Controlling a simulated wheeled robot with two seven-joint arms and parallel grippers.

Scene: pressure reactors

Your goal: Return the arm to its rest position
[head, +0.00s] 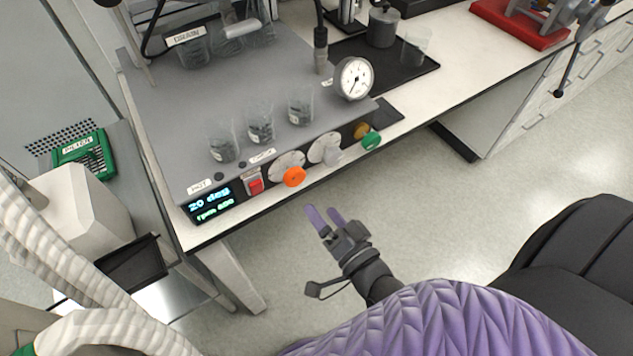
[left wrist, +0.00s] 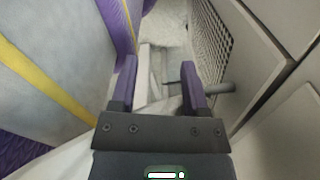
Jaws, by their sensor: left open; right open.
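My right gripper (head: 324,218) shows in the head view, in front of the bench's front edge, over the floor. Its two purple fingers are apart and nothing is between them. The arm behind it has a purple quilted cover. My left gripper (left wrist: 157,82) shows in the left wrist view with its two purple fingers apart and empty. It is not seen in the head view. The reactor unit (head: 180,112) stands on the bench, with a display, a red switch (head: 254,184), an orange knob (head: 294,177) and a green knob (head: 371,140).
Glass beakers (head: 261,124) and a pressure gauge (head: 353,78) stand on the unit. A black tray (head: 405,72) and a red-based device (head: 520,22) are farther right on the bench. White corrugated hoses (head: 60,240) run at the left. The floor (head: 440,210) right of the gripper is clear.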

